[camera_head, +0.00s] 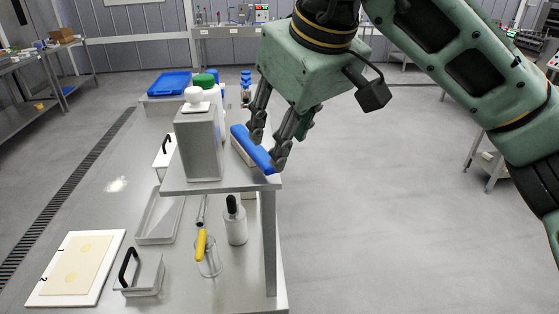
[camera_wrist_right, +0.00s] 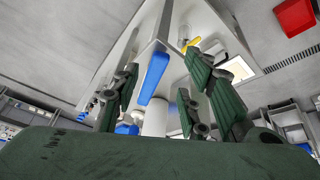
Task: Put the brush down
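The brush (camera_head: 251,149) has a blue back and pale bristles beneath. It lies at the right edge of the small raised shelf (camera_head: 222,184), beside a grey canister. My right gripper (camera_head: 268,146) is over the brush from above and to the right, its fingers spread. In the right wrist view the brush (camera_wrist_right: 154,76) shows as a blue bar between the open fingers (camera_wrist_right: 163,62), with visible gaps on both sides. The near fingers hide part of the brush in the head view. My left gripper is not in view.
The grey canister (camera_head: 198,145) with a white cap stands close left of the brush. Below the shelf, a white bottle (camera_head: 235,222), a yellow-handled tool (camera_head: 201,243) and trays stand on the table. Open floor lies to the right.

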